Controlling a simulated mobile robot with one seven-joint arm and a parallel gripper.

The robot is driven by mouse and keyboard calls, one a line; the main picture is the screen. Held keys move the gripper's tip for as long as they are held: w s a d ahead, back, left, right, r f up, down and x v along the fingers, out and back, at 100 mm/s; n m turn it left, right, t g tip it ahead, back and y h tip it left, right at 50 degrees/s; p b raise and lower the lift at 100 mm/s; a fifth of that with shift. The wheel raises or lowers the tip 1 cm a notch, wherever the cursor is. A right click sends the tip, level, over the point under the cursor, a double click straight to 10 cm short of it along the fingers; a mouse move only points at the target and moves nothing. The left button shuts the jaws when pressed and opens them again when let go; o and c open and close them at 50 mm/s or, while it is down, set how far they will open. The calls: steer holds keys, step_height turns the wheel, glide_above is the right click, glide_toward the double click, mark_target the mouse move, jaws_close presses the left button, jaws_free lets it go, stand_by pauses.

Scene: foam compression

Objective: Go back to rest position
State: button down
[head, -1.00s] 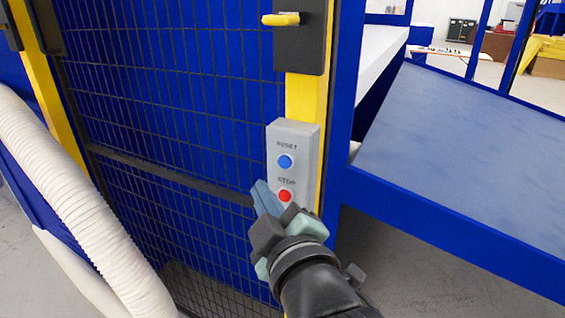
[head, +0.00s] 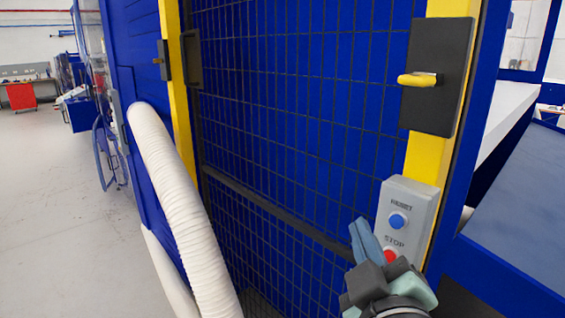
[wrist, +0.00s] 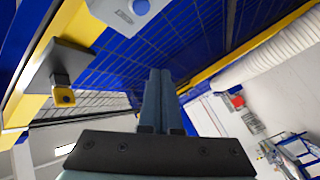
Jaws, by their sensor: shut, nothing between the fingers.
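My gripper (head: 362,240) is at the lower right of the head view, its blue-grey fingers together and empty. It is in front of the lower left edge of a grey button box (head: 409,208) on a yellow post. In the wrist view the closed fingers (wrist: 160,90) point up the picture, and part of the box with the blue button (wrist: 140,7) shows at the top. I cannot tell the gap between fingers and box.
A blue mesh fence door (head: 290,110) stands behind my gripper. A black latch plate with a yellow handle (head: 418,79) is above the box. A white ribbed hose (head: 180,200) hangs to the left. A blue table (head: 525,200) is at right. Open floor (head: 70,220) lies at far left.

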steer(key=s+a+r+m+t, duration=0.2)
steer(key=s+a+r+t, duration=0.1)
steer(key=r, duration=0.5)
steer(key=s+a+r+m+t+y, duration=0.1)
steer(key=s+a+r+m+t, duration=0.2)
steer(key=a+r, duration=0.2)
steer(key=s+a+r+m+t+y, duration=0.1)
steer(key=s+a+r+m+t, duration=0.1)
steer(key=r, duration=1)
steer(key=s+a+t, duration=0.1)
steer(key=s+a, duration=0.1)
steer(key=a, duration=0.1)
steer(key=shift+m, duration=0.4)
